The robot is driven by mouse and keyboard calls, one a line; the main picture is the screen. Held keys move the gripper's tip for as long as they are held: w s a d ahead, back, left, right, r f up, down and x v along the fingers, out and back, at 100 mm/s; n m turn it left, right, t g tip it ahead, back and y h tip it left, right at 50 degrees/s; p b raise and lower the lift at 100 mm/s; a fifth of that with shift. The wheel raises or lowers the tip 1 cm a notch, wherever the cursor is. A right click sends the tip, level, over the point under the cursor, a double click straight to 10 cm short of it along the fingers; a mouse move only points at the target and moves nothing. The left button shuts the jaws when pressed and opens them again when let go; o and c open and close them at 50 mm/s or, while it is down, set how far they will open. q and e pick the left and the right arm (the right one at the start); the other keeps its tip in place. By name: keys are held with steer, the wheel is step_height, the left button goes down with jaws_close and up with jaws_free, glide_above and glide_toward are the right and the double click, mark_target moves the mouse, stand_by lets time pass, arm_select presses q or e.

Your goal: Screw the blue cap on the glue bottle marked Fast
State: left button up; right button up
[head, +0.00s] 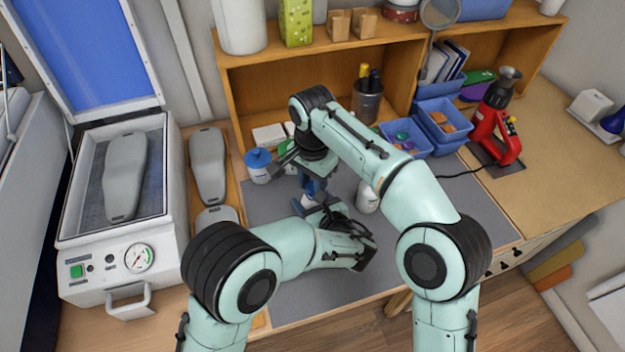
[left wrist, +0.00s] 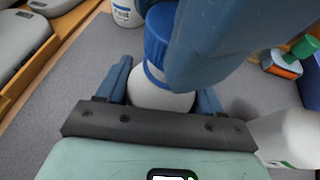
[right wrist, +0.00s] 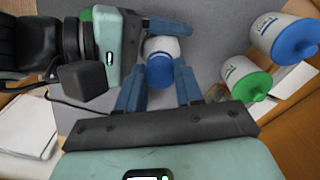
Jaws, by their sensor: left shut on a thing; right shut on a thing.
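A white bottle (left wrist: 160,98) stands upright between the fingers of my left gripper (left wrist: 162,88), which is shut on it low down. The bottle also shows in the right wrist view (right wrist: 160,46); no label on it is readable. A blue cap (left wrist: 157,42) sits on top of the bottle, in line with it; I cannot tell how far it is threaded. My right gripper (right wrist: 158,85) comes from above and is shut on the blue cap, which shows between its fingers (right wrist: 159,74). In the head view both grippers meet at the mat's middle, left (head: 318,207) below right (head: 312,180).
A blue-lidded white jar (head: 259,168) stands left of the grippers, with a green-lidded one (right wrist: 243,78) nearby. Another white bottle (head: 368,198) stands close on the right. Blue bins (head: 405,140) and a red tool (head: 497,125) are farther right.

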steer(key=shift+f, duration=0.25)
steer(key=m, duration=0.5)
steer(key=shift+w+a, duration=0.1)
steer(key=m, duration=0.7)
steer(key=shift+w, duration=0.1)
steer(key=m, duration=1)
steer(key=shift+w+m, duration=0.15)
steer(key=shift+m, duration=0.25)
steer(key=o, duration=1)
steer(key=shift+f, duration=0.1)
